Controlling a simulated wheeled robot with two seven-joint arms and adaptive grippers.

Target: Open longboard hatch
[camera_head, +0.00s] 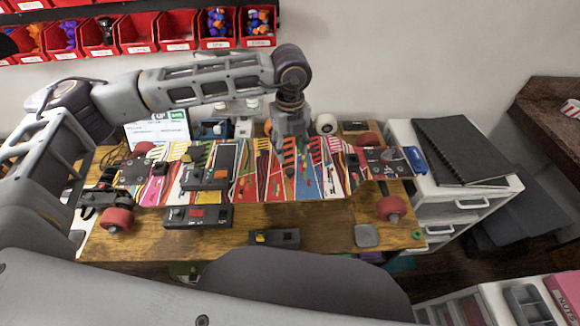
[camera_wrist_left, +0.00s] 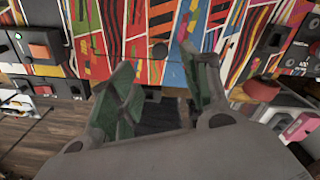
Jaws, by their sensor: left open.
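The longboard (camera_head: 262,172) lies across the wooden workbench, its deck striped in many colours, with red wheels near both ends. A dark rectangular panel (camera_head: 225,158) sits left of its middle; I cannot tell whether this is the hatch. My left gripper (camera_head: 291,146) points down over the deck, right of that panel, and its fingertips are hard to make out there. In the left wrist view, its green-padded fingers (camera_wrist_left: 160,82) are apart with nothing held between them, and the striped deck (camera_wrist_left: 215,30) shows beyond. My right gripper is not in view.
Black modules with switches lie on the deck and along the bench's front (camera_head: 198,216); a smaller one (camera_head: 274,237) lies nearby. Red bins (camera_head: 137,32) hang on the wall. A white drawer unit with a black notebook (camera_head: 462,148) stands at right.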

